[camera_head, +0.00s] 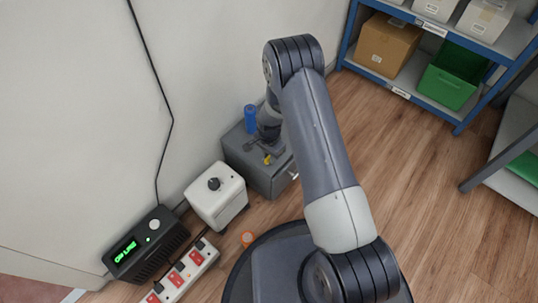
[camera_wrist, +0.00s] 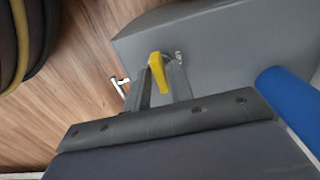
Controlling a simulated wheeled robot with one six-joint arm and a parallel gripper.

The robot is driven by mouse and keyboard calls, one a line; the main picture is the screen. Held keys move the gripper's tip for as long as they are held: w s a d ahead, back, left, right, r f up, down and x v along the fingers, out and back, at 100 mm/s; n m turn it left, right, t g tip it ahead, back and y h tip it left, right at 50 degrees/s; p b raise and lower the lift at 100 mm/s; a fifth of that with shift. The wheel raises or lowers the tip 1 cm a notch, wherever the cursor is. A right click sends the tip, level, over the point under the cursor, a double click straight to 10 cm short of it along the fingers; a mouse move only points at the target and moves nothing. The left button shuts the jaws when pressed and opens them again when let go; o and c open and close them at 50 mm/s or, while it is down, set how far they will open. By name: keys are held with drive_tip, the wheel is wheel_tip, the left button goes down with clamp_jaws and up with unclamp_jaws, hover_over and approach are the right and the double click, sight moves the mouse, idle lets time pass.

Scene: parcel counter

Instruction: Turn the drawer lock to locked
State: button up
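The grey drawer cabinet (camera_head: 240,152) stands against the wall in the head view, and its top fills the upper part of the wrist view (camera_wrist: 215,40). A small yellow lock lever (camera_wrist: 157,72) is on it; the lever also shows as a yellow spot in the head view (camera_head: 267,160). My gripper (camera_wrist: 162,88) is at the lever, its two fingers close together on either side of it, and looks shut on it. The lever's lower end is partly hidden between the fingers. A small silver piece (camera_wrist: 179,58) is just right of the lever. I cannot read any lock marking.
A blue cylinder (camera_head: 250,118) stands on the cabinet, close to my gripper's right in the wrist view (camera_wrist: 288,98). A silver handle (camera_wrist: 120,86) projects from the cabinet front. A white box with a knob (camera_head: 216,196), a power strip (camera_head: 186,273) and a black unit (camera_head: 147,246) are left.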

clamp_jaws()
drive_tip(key=shift+n, duration=0.3)
drive_tip(key=n+b, duration=0.1)
drive_tip(key=n, duration=0.2)
drive_tip(key=shift+n, duration=0.4)
drive_tip(key=n, duration=0.4)
drive_tip(key=shift+n+b, duration=0.3)
drive_tip(key=shift+b, duration=0.1)
drive_tip(key=n, duration=0.4)
drive_tip(key=n+b, duration=0.1)
drive_tip(key=n, duration=0.4)
drive_tip(key=shift+n, duration=0.4)
drive_tip(key=shift+o, duration=1.4)
unclamp_jaws()
